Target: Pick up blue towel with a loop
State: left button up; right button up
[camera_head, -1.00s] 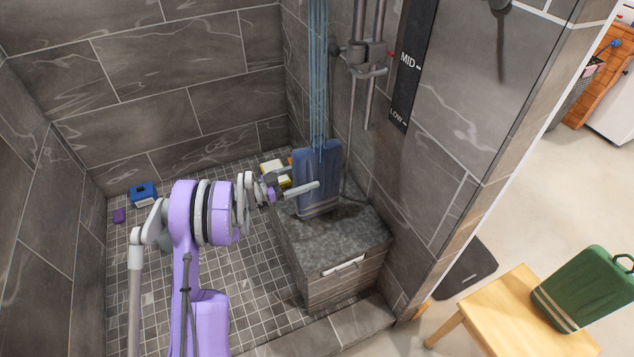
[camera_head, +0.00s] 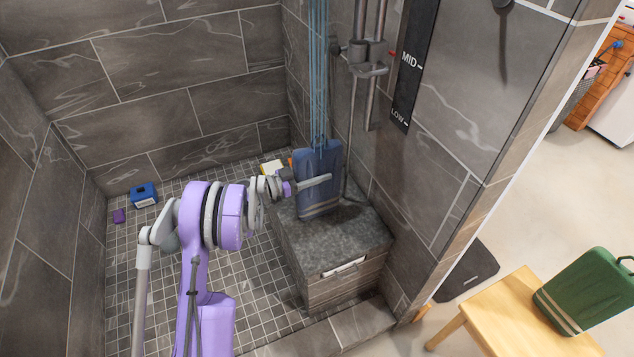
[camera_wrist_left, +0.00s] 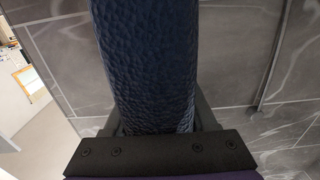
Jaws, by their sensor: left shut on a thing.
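The blue towel (camera_head: 317,195) is folded and stands upright on the dark stone bench (camera_head: 300,243) in the shower, with pale stripes near its lower end. My left gripper (camera_head: 322,181) reaches it from the left and is shut on its side edge. In the left wrist view the towel (camera_wrist_left: 147,65) fills the middle between my fingers, close to the palm. The loop cannot be made out clearly; the top of the towel is under the streaks of water. My right gripper is not in view.
Blue water streaks (camera_head: 318,75) fall onto the towel. A shower rail (camera_head: 367,70) is on the wall behind. A blue box (camera_head: 144,194) and a purple item (camera_head: 119,215) lie on the tiled floor. A yellow item (camera_head: 272,168) is behind the bench. A green towel (camera_head: 590,292) is on a wooden stool (camera_head: 500,318).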

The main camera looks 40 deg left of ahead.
pick_arm(q)
grip_shut()
